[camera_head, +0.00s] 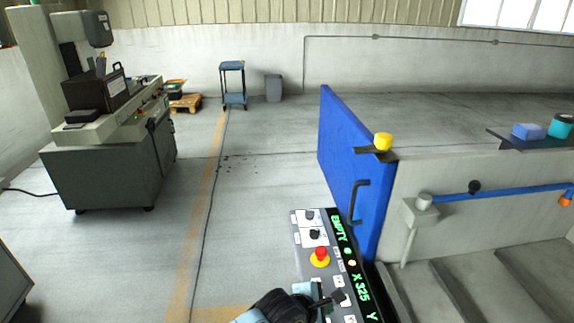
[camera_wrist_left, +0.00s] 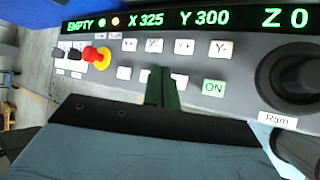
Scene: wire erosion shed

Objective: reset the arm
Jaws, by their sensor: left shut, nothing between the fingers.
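My left gripper (camera_head: 318,301) is over the near part of a grey control panel (camera_head: 302,243) in the head view. In the left wrist view, its dark green fingers (camera_wrist_left: 163,88) are shut and empty, in front of the lower button row, left of a green ON button (camera_wrist_left: 214,88). Whether they touch the panel I cannot tell. The panel has a red and yellow stop button (camera_head: 320,257) and a display (camera_wrist_left: 190,19) reading EMPTY, X 325, Y 300, Z 0. A black round knob (camera_wrist_left: 287,75) is at the right, above a Ram label. My right gripper is out of view.
A blue door (camera_head: 342,165) with a black handle stands just behind the panel. A concrete-grey tank wall (camera_head: 450,190) with a blue pipe is at the right. A grey machine (camera_head: 110,165) stands left.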

